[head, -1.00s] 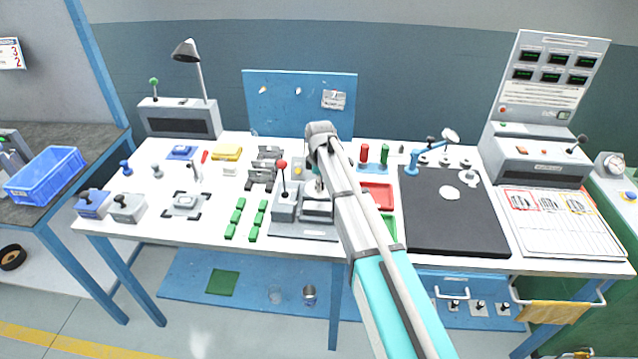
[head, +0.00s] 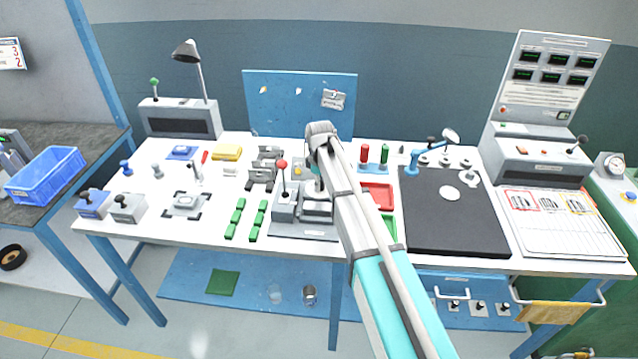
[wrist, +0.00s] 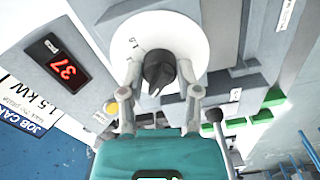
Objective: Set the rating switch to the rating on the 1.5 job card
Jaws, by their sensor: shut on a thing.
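The rating switch is a black knob (wrist: 158,70) on a round white dial (wrist: 190,32) in the wrist view. A pale mark on the knob points toward the lower part of the picture. Small dial marks show at upper left, too blurred to read surely. My gripper (wrist: 158,76) is shut on the knob, one finger on each side. In the head view my arm hides the knob and most of the gripper.
A red display (wrist: 66,67) reads 37 beside the dial. A yellow button (wrist: 111,108) sits close to my left finger. A red-knobbed lever (head: 283,180) stands just left of my arm. A red tray (head: 378,195) and a black mat (head: 450,225) lie to the right.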

